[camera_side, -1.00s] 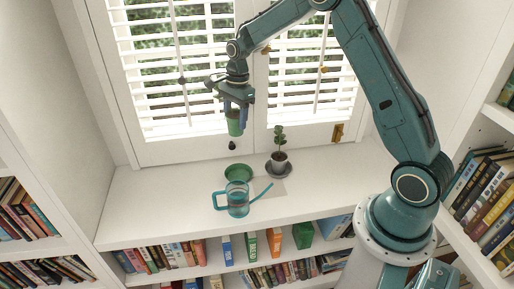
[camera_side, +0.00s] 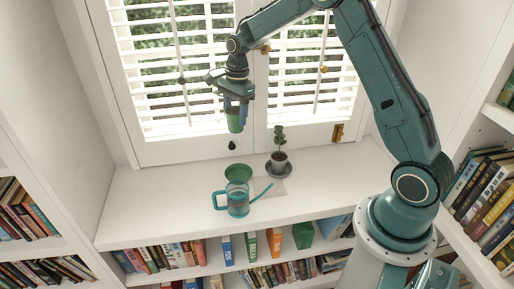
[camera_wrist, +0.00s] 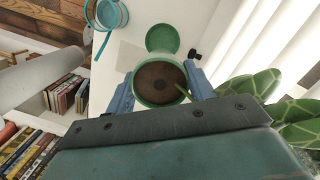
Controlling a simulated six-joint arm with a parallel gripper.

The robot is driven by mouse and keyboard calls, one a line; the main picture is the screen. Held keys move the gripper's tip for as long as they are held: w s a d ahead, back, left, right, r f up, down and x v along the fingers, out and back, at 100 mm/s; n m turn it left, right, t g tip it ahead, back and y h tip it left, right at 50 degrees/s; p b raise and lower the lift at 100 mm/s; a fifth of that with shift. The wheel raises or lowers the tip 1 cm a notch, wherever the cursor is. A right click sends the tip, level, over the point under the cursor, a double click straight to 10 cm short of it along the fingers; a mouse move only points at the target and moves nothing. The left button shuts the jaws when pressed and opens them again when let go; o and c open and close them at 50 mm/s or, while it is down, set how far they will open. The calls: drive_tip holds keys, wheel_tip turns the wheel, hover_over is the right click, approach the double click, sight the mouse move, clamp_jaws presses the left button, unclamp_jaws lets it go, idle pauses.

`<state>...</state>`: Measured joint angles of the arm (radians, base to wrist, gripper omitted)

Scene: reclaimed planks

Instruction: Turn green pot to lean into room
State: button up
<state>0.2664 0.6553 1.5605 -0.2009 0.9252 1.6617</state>
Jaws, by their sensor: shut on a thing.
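My gripper (camera_side: 236,104) is shut on the green pot (camera_side: 234,122) and holds it in the air above the window seat, in front of the shutters. In the wrist view, the blue fingers of my gripper (camera_wrist: 160,88) press the rim of the green pot (camera_wrist: 158,84) from both sides. Dark soil fills the pot, and large pale-veined leaves (camera_wrist: 285,105) spread to the right. In the side view the plant is mostly hidden by my gripper. The green saucer (camera_side: 238,172) lies empty on the white surface below the pot; it also shows in the wrist view (camera_wrist: 162,38).
A teal-handled watering jug (camera_side: 238,200) stands in front of the saucer, its spout pointing right. A small grey pot with a plant (camera_side: 279,158) sits on a dark saucer to the right. White shutters (camera_side: 185,70) stand close behind. The left part of the sill is clear.

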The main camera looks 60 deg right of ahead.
drive_tip(key=shift+r, duration=1.3)
drive_tip(key=shift+f, duration=0.1)
wheel_tip(320, 180, down, 19)
drive_tip(key=n, duration=0.4)
drive_tip(key=shift+f, duration=0.1)
drive_tip(key=shift+f, duration=0.25)
drive_tip(key=shift+f, duration=1.2)
